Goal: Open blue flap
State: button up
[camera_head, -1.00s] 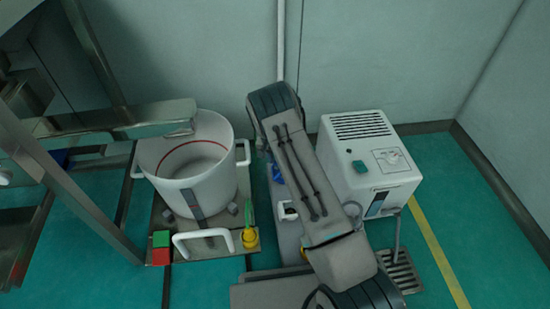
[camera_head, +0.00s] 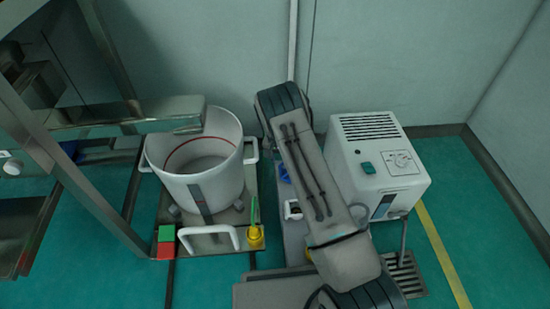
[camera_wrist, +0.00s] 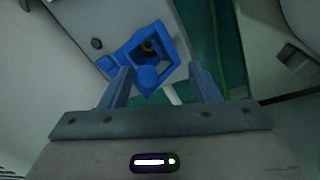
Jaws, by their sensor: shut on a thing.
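The blue flap (camera_wrist: 146,57) shows in the wrist view as a square blue frame with a dark opening and a rounded blue tab at its near end. My gripper (camera_wrist: 160,84) has one finger on each side of this tab and is shut on it. Exact finger contact is hard to see. In the head view only a small blue patch (camera_head: 284,173) shows at the left edge of my arm. My arm hides the rest there, and my gripper is out of sight in that view.
A white machine (camera_head: 376,165) with a vent stands right of my arm. A white bucket (camera_head: 203,190) stands on a wheeled cart at left, with a white handle (camera_head: 208,239) in front. A metal frame (camera_head: 75,165) stands far left. Green floor is free at far right.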

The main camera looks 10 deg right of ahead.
jog(key=shift+s+a+f, duration=0.4)
jog(key=shift+a+f, duration=0.05)
jog(key=shift+f, duration=0.05)
jog(key=shift+r, duration=0.15)
notch_tip(320, 180, up, 14)
jog(key=a+p, duration=0.1)
jog(key=p, duration=0.4)
jog(key=shift+w+r+p, duration=0.15)
jog(key=shift+w+p, duration=0.15)
